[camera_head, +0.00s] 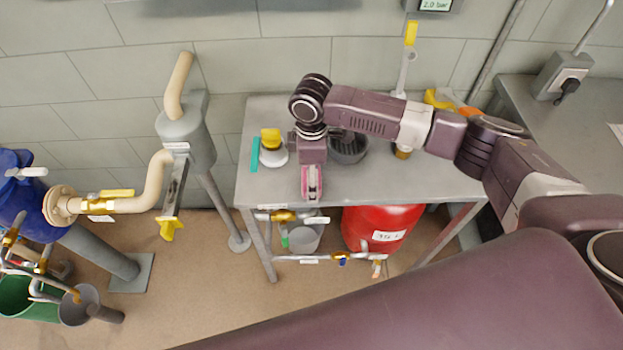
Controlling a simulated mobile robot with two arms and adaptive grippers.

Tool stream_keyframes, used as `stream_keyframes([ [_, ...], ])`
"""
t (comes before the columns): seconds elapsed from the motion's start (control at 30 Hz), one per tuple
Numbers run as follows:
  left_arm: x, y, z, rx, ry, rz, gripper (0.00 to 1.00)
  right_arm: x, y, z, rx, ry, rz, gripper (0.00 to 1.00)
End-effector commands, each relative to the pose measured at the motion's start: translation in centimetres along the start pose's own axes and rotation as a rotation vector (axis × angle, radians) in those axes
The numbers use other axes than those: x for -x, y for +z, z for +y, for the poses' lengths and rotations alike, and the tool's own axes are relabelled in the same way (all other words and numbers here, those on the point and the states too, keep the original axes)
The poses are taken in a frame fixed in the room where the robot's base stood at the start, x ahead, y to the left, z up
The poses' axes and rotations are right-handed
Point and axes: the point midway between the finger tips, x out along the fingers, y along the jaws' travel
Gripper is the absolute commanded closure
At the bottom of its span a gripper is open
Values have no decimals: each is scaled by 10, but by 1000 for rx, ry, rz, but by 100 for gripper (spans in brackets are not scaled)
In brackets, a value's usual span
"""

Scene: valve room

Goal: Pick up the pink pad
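The pink pad (312,193) is at the front part of the grey table (375,190), mostly covered by my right gripper. My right gripper (312,182) points down over the pad, with pink showing around its fingertips. From this angle I cannot tell whether the fingers are closed on the pad, or whether the pad touches the tabletop. My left gripper is not in view.
A teal strip (255,154), a white and yellow item (272,155) and a dark ribbed object (348,148) stand close to my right gripper. A red tank (380,225) and pipes are under the table. Pipework stands at left.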

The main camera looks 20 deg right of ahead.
Motion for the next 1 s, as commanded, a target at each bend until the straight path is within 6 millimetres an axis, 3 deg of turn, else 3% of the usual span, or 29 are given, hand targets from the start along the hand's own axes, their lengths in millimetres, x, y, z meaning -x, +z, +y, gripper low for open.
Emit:
stream_keyframes([
  [0.23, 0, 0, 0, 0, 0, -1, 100, -2, 0, 0, 0, 1, 1, 25],
  [0.6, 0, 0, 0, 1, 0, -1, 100, -2, 0, 0, 0, 1, 1, 66],
  [1.0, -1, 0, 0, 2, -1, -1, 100, 8, 0, 1, 0, 3, 2, 66],
])
